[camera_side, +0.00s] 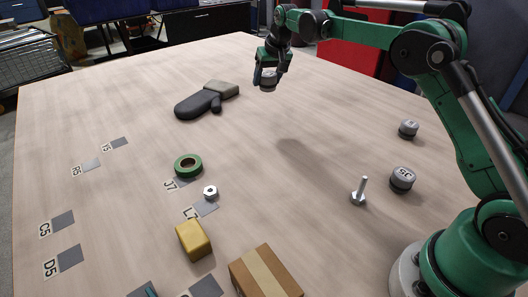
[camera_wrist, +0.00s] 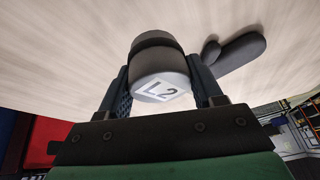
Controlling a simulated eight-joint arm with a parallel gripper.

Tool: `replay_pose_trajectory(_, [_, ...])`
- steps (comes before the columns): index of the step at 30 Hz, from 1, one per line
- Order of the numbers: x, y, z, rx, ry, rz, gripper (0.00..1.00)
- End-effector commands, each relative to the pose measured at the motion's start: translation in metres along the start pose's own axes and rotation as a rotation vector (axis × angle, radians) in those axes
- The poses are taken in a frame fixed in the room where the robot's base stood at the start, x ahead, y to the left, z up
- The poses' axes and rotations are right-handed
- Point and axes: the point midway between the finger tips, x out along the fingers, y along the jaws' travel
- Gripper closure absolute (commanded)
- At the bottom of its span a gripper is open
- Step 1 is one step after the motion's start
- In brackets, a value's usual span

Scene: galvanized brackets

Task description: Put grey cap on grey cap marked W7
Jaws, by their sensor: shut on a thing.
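My gripper (camera_side: 270,72) is shut on a grey cap (camera_wrist: 158,62) and holds it above the far part of the table. The held cap has a white label reading L2 in the wrist view, with a finger on each side of it. The held cap also shows in the side view (camera_side: 268,82), below the fingers. Two more grey caps stand on the table at the right: a nearer one (camera_side: 402,179) whose label seems to read J5, and a farther one (camera_side: 408,130) whose label is too small to read. I cannot make out a W7 mark.
A dark oven mitt (camera_side: 197,104) lies left of my gripper. A green ring (camera_side: 188,166), a nut (camera_side: 210,191), a yellow block (camera_side: 194,239), a cardboard box (camera_side: 265,275) and an upright bolt (camera_side: 359,192) stand nearer. Labelled grey squares (camera_side: 63,220) lie at left. The table's middle is clear.

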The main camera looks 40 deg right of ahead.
Motion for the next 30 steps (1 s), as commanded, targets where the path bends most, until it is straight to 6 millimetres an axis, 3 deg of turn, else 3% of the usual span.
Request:
replay_pose_trajectory(8, [-0.07, 0.139, 0.005, 0.349, 0.024, 0.145, 1.0])
replay_pose_trajectory(15, [-0.146, 0.25, 0.051, 0.686, 0.053, 0.283, 1.0])
replay_pose_trajectory(19, [-0.181, 0.29, 0.082, 0.838, 0.067, 0.347, 1.0])
replay_pose_trajectory(24, [-0.211, 0.317, 0.111, 0.964, 0.08, 0.4, 1.0])
replay_pose_trajectory(27, [-0.217, 0.324, 0.12, 0.998, 0.084, 0.414, 1.0])
replay_pose_trajectory(30, [-0.21, 0.326, 0.126, 1.009, 0.085, 0.418, 1.0])
